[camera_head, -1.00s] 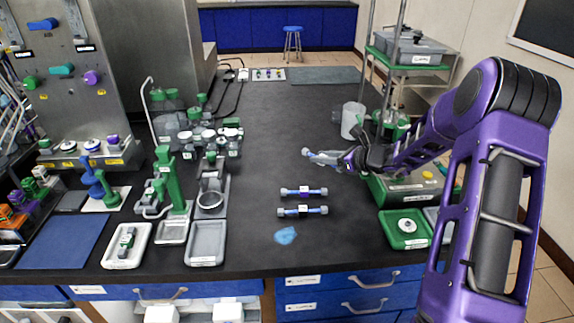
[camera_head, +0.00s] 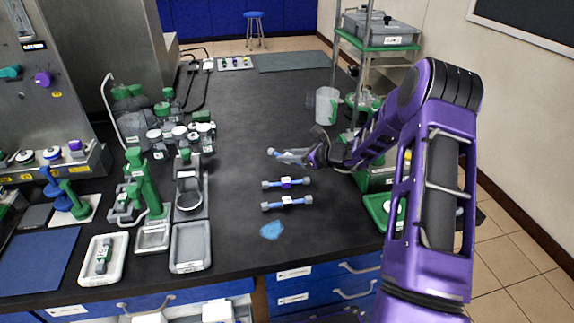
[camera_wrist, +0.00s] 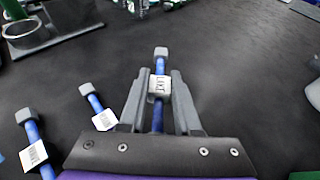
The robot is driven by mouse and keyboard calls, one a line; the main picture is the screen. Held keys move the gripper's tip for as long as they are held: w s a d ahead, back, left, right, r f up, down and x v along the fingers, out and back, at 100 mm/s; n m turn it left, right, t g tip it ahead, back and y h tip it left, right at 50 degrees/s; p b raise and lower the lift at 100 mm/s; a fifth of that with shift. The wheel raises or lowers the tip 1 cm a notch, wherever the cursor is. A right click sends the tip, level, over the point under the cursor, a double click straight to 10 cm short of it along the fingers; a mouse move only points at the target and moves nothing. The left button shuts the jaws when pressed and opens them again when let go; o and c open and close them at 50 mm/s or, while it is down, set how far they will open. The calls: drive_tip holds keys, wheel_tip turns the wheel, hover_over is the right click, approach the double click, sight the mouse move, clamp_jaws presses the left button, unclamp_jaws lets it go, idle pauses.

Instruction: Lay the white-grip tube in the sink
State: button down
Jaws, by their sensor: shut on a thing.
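My gripper (camera_wrist: 158,98) is shut on a blue tube with grey end caps and a white labelled grip (camera_wrist: 160,86). In the head view my gripper (camera_head: 312,157) and the held tube (camera_head: 288,156) are over the black bench; I cannot tell how far above it. Two similar tubes lie on the bench in front of it, apart from my gripper: one with a purple middle (camera_head: 286,183) and one with a white label (camera_head: 287,202). Both also show at the left in the wrist view. I cannot make out a sink in either view.
A clear beaker (camera_head: 326,106) and a wire rack (camera_head: 376,48) stand behind my arm. A green tray (camera_head: 378,209) lies by the right bench edge. Green-topped apparatus and pale trays (camera_head: 190,263) fill the left side. The black bench (camera_head: 245,115) is clear in the middle.

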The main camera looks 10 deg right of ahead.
sight(288, 171)
drive_tip(key=shift+f, duration=1.75)
drive_tip(key=shift+f+b, duration=0.2)
drive_tip(key=shift+b, duration=0.1)
drive_tip(key=c, duration=0.6)
unclamp_jaws()
drive_tip(key=shift+r, duration=0.1)
